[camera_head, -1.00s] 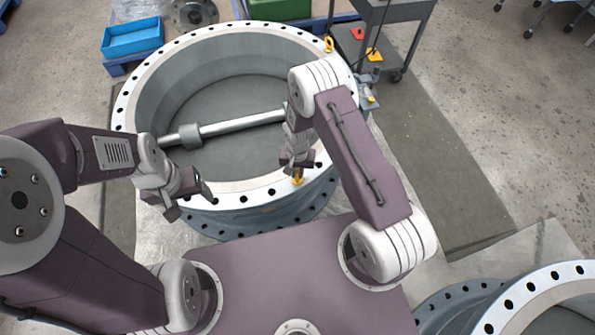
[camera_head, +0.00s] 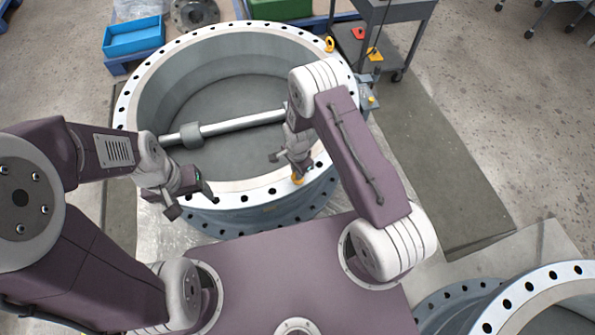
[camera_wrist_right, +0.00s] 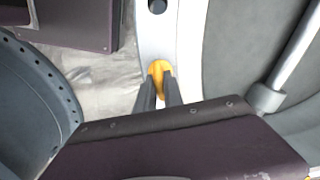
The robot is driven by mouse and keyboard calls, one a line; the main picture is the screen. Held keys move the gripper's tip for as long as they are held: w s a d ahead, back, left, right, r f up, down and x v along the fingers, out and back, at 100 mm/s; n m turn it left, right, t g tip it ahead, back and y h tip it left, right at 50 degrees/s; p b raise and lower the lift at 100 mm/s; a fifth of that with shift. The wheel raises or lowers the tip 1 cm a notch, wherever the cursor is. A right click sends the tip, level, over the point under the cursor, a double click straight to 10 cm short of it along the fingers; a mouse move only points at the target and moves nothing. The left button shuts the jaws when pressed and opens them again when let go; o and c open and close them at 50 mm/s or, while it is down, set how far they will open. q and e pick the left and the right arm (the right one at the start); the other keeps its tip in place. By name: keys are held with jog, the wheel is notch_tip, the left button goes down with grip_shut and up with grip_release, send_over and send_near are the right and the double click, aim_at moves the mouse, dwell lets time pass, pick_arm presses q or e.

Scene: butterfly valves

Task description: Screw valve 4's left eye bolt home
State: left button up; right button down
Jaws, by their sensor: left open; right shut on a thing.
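The large grey butterfly valve (camera_head: 130,105) lies flat with its pale bolt-holed rim up and a shaft across its disc. A yellow eye bolt (camera_head: 297,180) stands at the near right part of the rim. My right gripper (camera_head: 296,170) is shut on it; in the right wrist view two dark fingers hold the yellow head (camera_wrist_right: 159,68) over the rim. The bolt's shank and seat are hidden. A second yellow eye bolt (camera_head: 330,44) is on the far right rim. My left gripper (camera_head: 192,206) is open and empty at the near left rim.
A grey cart (camera_head: 395,14) stands behind right, with a yellow piece (camera_head: 374,54) by it. A blue bin (camera_head: 133,37) and a green bin (camera_head: 279,9) are at the back. Another valve flange (camera_head: 520,300) is at lower right.

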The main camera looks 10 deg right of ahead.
jog(key=shift+w+m, duration=0.1)
jog(key=shift+m, duration=0.3)
jog(key=c, duration=1.5)
grip_release()
jog(key=shift+o, duration=0.2)
notch_tip(320, 180, up, 9)
jog(key=shift+r+p, duration=0.1)
jog(key=shift+p, duration=0.5)
